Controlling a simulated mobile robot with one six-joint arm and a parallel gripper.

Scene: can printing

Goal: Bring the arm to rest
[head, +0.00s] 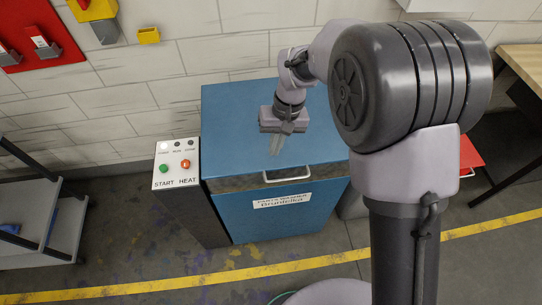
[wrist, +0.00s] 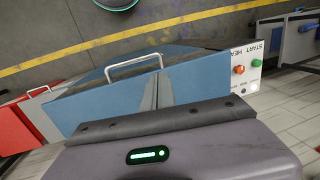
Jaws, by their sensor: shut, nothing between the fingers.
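My gripper (head: 275,145) hangs over the top of the blue machine (head: 232,115) in the head view, with its fingers pointing down. In the wrist view my gripper's fingers (wrist: 157,95) lie close together and are shut, with nothing held. The blue machine (wrist: 205,72) also shows in the wrist view behind the fingers. Its metal handle (head: 287,178) is on the front edge of the top, a little in front of my fingers. I cannot tell how far the fingertips are above the top.
A control box (head: 177,165) with START and HEAT buttons stands left of the machine. A grey shelf cart (head: 60,225) is at the left. A red cabinet (head: 468,156) and a wooden table (head: 522,60) are at the right. The floor in front, with a yellow line (head: 130,288), is clear.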

